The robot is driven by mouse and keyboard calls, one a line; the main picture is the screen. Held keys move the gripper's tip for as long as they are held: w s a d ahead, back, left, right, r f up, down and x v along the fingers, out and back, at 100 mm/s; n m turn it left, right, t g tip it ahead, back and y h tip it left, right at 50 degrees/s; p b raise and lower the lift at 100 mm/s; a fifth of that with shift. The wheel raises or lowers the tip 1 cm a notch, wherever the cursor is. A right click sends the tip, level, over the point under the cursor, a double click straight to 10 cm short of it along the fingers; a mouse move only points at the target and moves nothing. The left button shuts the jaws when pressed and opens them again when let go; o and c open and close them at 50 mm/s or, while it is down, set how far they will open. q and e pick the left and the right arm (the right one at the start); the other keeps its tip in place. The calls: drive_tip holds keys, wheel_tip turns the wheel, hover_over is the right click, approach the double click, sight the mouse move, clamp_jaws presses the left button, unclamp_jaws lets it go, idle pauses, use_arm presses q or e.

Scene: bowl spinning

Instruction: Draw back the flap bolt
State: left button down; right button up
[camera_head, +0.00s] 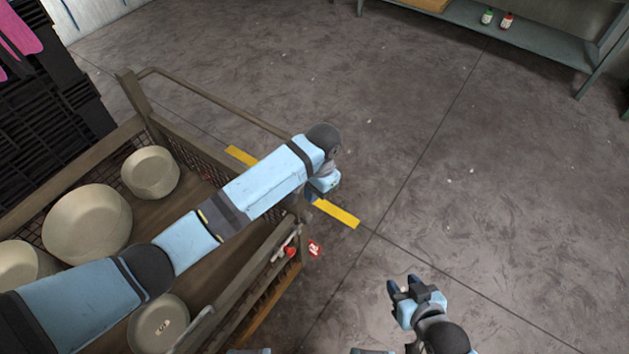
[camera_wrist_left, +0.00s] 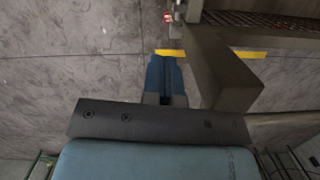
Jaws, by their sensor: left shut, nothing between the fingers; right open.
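A wooden-framed crate with mesh sides (camera_head: 135,85) stands at the left in the head view. A small red-and-pale fitting (camera_head: 289,251), perhaps the flap bolt, sits on its near right edge beside a red tag (camera_head: 315,248). A small red part also shows at the top of the left wrist view (camera_wrist_left: 168,17); its details are too small to tell. My right gripper (camera_head: 402,284) is open and empty over the floor.
Several cream bowls (camera_head: 88,224) lie in the crate. A yellow floor stripe (camera_head: 337,214) passes by the crate corner. A shelf (camera_head: 530,38) with two small bottles stands at the back right. Black stacked crates (camera_head: 50,120) stand at the left. The middle floor is clear.

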use_arm(q)
drive_tip(key=shift+w+d+r, duration=0.1)
drive_tip(key=shift+r, duration=0.65)
drive_tip(key=shift+w+d+r, duration=0.1)
drive_tip(key=shift+r, duration=0.65)
